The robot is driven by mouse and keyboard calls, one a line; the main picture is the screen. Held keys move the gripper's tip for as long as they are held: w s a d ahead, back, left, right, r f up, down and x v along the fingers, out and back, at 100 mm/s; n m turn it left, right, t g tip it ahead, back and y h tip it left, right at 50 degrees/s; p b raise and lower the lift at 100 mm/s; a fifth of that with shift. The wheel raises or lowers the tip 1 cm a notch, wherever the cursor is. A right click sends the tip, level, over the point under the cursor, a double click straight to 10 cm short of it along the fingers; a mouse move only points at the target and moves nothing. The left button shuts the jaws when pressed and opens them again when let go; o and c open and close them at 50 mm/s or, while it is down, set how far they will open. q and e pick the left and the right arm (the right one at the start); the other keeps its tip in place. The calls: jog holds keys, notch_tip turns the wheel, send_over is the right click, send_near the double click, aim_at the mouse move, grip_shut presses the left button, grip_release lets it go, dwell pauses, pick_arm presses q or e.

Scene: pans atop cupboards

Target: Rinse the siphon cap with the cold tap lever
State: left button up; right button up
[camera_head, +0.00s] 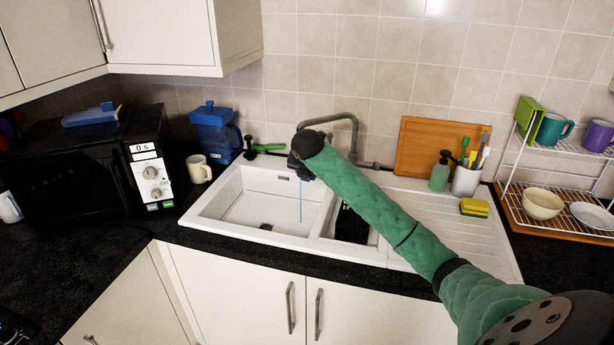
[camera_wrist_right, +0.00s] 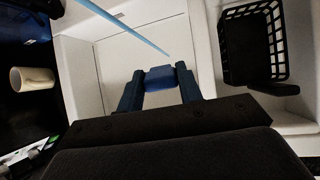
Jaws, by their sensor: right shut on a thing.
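My right gripper (camera_wrist_right: 158,88) is shut on a small blue cap (camera_wrist_right: 160,76) above the left sink basin. In the head view my green arm hides most of the gripper (camera_head: 299,170) and the cap. A thin blue water stream (camera_head: 300,203) falls into the basin. It also shows in the wrist view (camera_wrist_right: 135,36), ending close to the cap; I cannot tell whether it touches. The grey tap spout (camera_head: 345,116) arches behind my arm. A green lever-like handle (camera_head: 268,147) lies left of it at the sink's back edge. My left gripper is not in view.
The white sink (camera_head: 255,194) has a black basket (camera_head: 352,226) in its smaller basin. A soap bottle (camera_head: 440,172), sponge (camera_head: 474,208) and dish rack (camera_head: 556,205) are right.

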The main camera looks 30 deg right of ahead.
jog(key=shift+w+d+f, duration=0.15)
jog(key=shift+w+d, duration=0.15)
jog(key=shift+w, duration=0.35)
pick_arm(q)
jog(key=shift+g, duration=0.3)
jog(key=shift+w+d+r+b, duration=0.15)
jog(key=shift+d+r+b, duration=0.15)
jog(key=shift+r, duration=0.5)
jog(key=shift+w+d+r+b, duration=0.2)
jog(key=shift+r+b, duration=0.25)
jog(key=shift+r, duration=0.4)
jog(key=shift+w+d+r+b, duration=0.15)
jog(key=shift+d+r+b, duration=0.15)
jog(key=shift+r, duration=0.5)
pick_arm(e)
jog(key=w+d+f, duration=0.1)
jog(key=w+d, duration=0.2)
jog(key=w, duration=0.3)
jog(key=shift+w+d+f, duration=0.25)
jog(key=shift+w+d, duration=0.05)
jog(key=shift+w, duration=0.1)
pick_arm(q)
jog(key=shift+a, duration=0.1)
